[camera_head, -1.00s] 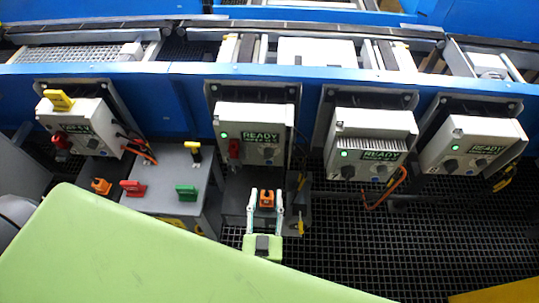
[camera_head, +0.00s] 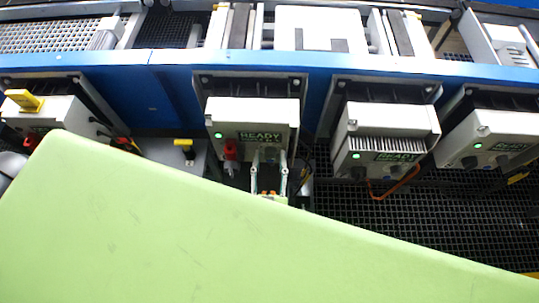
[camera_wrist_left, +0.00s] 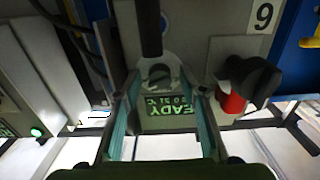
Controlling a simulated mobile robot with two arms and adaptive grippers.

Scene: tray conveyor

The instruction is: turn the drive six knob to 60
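The drive box (camera_head: 252,113) with the green READY display (camera_head: 260,137) hangs on the blue rail, left of centre in the head view. In the left wrist view its grey round knob (camera_wrist_left: 160,75) shows beside the display (camera_wrist_left: 170,112). A label (camera_wrist_left: 263,16) looks like a 9 there, but that view is turned over against the head view, so it fits a 6. My left gripper (camera_head: 269,160) is open in front of this box. In the wrist view its fingers (camera_wrist_left: 162,85) stand either side of the knob; contact is not clear. The knob's setting is unreadable. My right gripper is out of view.
A red switch with a black handle (camera_wrist_left: 240,85) sits beside the knob; its red part shows in the head view (camera_head: 230,150). More drive boxes stand right (camera_head: 387,125) and left (camera_head: 45,113). A yellow-handled switch (camera_head: 184,145) stands left, below the rail.

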